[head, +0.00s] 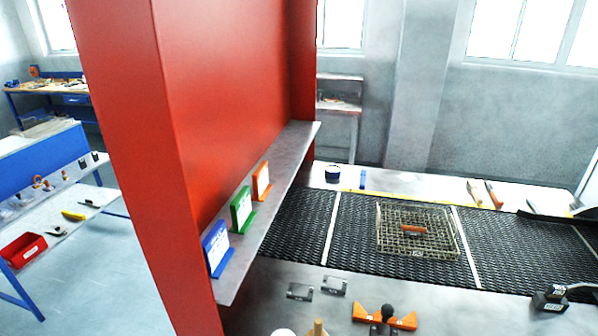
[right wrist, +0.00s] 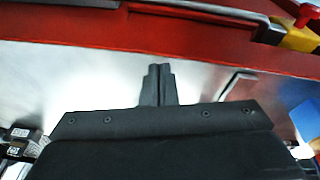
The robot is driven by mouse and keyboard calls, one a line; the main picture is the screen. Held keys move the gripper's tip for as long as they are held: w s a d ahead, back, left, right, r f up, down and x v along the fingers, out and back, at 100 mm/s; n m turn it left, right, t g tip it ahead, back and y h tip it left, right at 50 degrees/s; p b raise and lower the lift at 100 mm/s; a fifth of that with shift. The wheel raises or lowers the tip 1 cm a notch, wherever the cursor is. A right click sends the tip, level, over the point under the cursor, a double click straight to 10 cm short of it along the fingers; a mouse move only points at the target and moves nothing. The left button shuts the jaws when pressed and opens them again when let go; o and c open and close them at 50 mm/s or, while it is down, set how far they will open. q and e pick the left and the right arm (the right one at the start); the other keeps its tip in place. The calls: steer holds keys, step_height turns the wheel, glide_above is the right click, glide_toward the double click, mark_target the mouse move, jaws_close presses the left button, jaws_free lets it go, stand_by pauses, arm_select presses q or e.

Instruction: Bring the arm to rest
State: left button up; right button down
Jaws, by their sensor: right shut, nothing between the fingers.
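My right gripper (right wrist: 157,84) shows in the right wrist view, its two dark fingers together with nothing between them. Its dark wide body fills the lower middle of that view. The fingers point toward a pale surface with a red edge (right wrist: 120,62) beyond it. I cannot make out either gripper for certain in the head view. My left gripper is not in view.
A wire basket (head: 384,240) with an orange piece (head: 413,229) inside stands on the black mesh belt (head: 305,235). A red panel (head: 235,90) with a shelf of blue, green and orange cards rises at left. An orange bracket (head: 402,321) and dark tagged item (head: 549,302) sit near the front.

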steer(key=s+r+t, duration=0.1)
steer(key=s+r, duration=0.2)
steer(key=s, duration=0.5)
steer(key=s+r, duration=0.3)
steer(key=s, duration=0.5)
step_height(320, 180, down, 34)
steer(key=d+r+g+b, duration=0.1)
steer(key=b, duration=0.7)
steer(key=s+f+b, duration=0.3)
steer(key=s+f, duration=0.4)
steer(key=f, duration=0.4)
steer(key=s+a+f+g+b, duration=0.1)
steer(key=s+f+b, duration=0.2)
steer(key=s+f, duration=0.5)
steer(key=shift+f, duration=1.55)
